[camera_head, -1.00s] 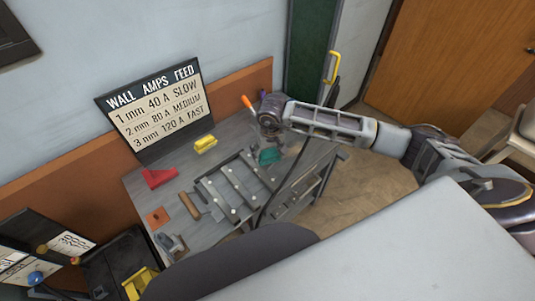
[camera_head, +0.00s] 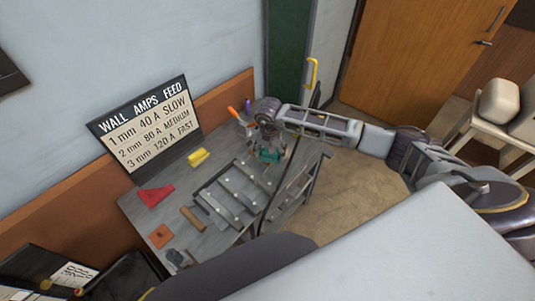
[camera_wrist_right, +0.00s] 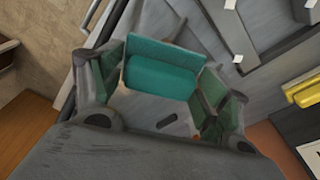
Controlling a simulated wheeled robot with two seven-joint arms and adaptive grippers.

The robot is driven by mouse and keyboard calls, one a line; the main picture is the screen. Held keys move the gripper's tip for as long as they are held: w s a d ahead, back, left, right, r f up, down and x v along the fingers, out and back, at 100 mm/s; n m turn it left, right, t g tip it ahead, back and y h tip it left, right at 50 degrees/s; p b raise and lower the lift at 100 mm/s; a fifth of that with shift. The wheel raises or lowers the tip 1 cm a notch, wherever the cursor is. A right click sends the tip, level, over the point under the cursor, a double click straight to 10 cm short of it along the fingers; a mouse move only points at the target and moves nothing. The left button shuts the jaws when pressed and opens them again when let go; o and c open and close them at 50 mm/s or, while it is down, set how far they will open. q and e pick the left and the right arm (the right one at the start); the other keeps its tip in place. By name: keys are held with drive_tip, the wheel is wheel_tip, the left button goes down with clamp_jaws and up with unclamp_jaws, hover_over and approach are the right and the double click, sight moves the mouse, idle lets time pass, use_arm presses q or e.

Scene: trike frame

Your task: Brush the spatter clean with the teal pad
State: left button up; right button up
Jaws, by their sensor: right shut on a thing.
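The teal pad (camera_head: 270,156) is between the fingers of my right gripper (camera_head: 268,148), over the right end of the workbench. Whether the pad touches the bench top is hard to tell. The dark grey metal frame (camera_head: 222,200) lies left of the gripper, with several small pale beads on its bars, possibly the spatter. My left gripper is not in view.
On the bench (camera_head: 175,215) are a yellow block (camera_head: 198,157), a red piece (camera_head: 155,195), a brown handle (camera_head: 190,219) and an orange square (camera_head: 160,236). A sign (camera_head: 150,125) stands behind. An orange-tipped tool (camera_head: 233,112) is near the gripper.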

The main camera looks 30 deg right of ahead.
drive_tip(key=m, duration=0.1)
drive_tip(key=d+m, duration=0.1)
drive_tip(key=w+d+m, duration=0.1)
drive_tip(key=shift+w+d+f+p, duration=0.1)
drive_tip(key=shift+f+p, duration=0.15)
drive_tip(key=shift+p, duration=0.15)
drive_tip(key=shift+w+d+f+m+h, duration=0.15)
drive_tip(key=shift+d+m, duration=0.25)
drive_tip(key=shift+m, duration=0.1)
drive_tip(key=shift+w+d+f+m+h, duration=0.15)
drive_tip(key=shift+d+m, duration=0.25)
drive_tip(key=shift+m, duration=0.1)
drive_tip(key=shift+f, duration=0.1)
